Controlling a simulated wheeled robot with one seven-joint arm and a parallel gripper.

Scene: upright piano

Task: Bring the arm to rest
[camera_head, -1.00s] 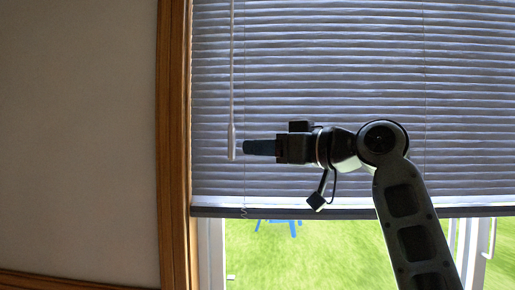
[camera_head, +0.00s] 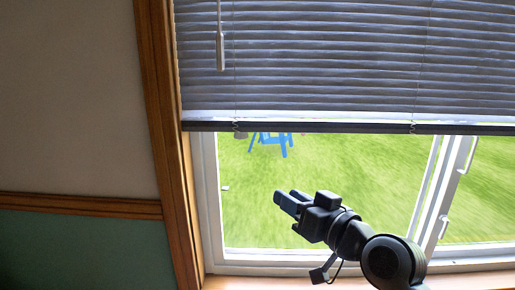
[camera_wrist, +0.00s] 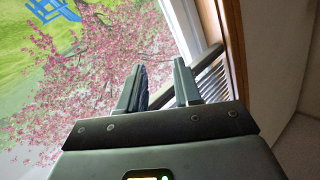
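My gripper (camera_head: 284,202) is in front of the window in the head view, pointing up and to the left, with my dark arm running down to the lower right. In the wrist view its two dark fingers (camera_wrist: 160,75) stand apart with a clear gap between them. Nothing is held between them. Much of my arm lies below the edge of the head view.
The window (camera_head: 340,185) has a lowered blind (camera_head: 330,65) with a hanging wand (camera_head: 220,45). A wooden frame (camera_head: 165,130) and wall (camera_head: 70,90) are at the left. Grass and a blue object (camera_head: 270,142) show outside. No piano is visible.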

